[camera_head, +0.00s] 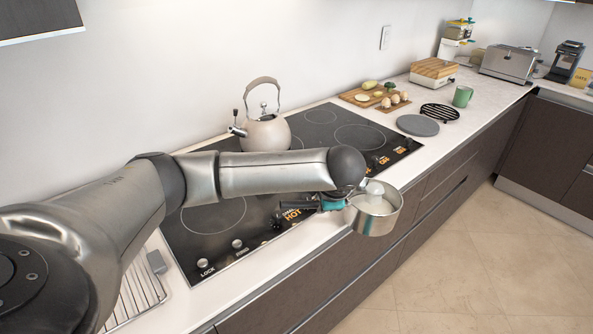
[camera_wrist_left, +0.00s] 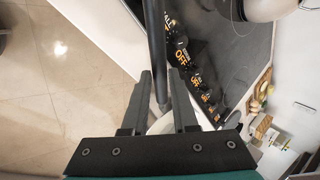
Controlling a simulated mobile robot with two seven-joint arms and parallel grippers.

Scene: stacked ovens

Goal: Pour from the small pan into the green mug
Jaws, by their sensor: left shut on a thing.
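The small pan (camera_head: 375,221) is steel with a dark handle (camera_head: 298,204) and pale contents or a pale inner surface; I cannot tell which. It is held roughly upright in the air at the counter's front edge. My left gripper (camera_head: 328,202) is shut on the handle. In the left wrist view the dark handle (camera_wrist_left: 157,50) runs between the fingers of my left gripper (camera_wrist_left: 161,84), and the pan is mostly hidden. The green mug (camera_head: 462,97) stands upright on the counter, far to the right of the pan. My right gripper is not in view.
A kettle (camera_head: 267,133) stands on the black cooktop (camera_head: 213,216). A grey round plate (camera_head: 417,125) and a black trivet (camera_head: 440,112) lie left of the mug. A food board (camera_head: 362,97), a wooden box (camera_head: 434,70) and a toaster (camera_head: 509,63) are farther back. The floor (camera_head: 470,270) is clear.

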